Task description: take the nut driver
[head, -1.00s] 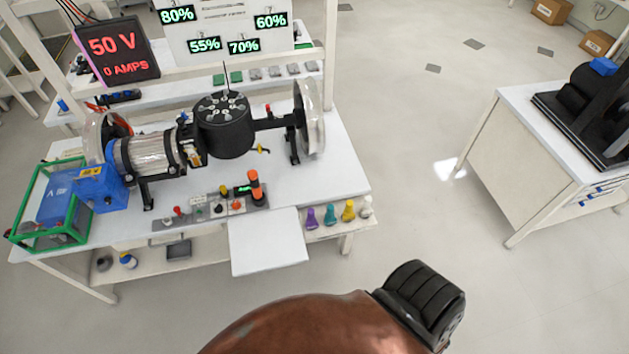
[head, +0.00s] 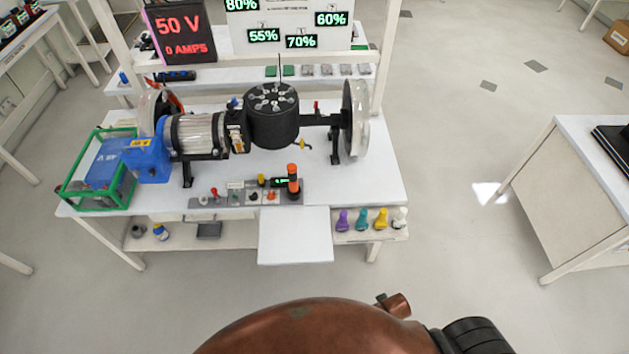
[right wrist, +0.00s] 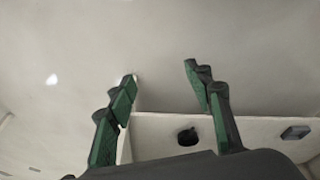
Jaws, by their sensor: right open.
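I cannot tell for sure which thing is the nut driver. Several small coloured handles stand in a row on a ledge at the workbench's front right in the head view: purple (head: 343,220), teal (head: 362,219), yellow (head: 381,219) and white (head: 400,218). My right gripper (right wrist: 160,75) is open and empty in the right wrist view, with its green-padded fingers apart over pale floor. No gripper shows in the head view, only my brown arm at the bottom edge. My left gripper is not in view.
The workbench (head: 385,185) carries a motor rig (head: 200,134), a black drum (head: 272,116), a control strip (head: 250,193) and a green-framed box (head: 100,170). A white panel (head: 295,240) juts from its front. Another table (head: 590,150) stands right. Floor between is clear.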

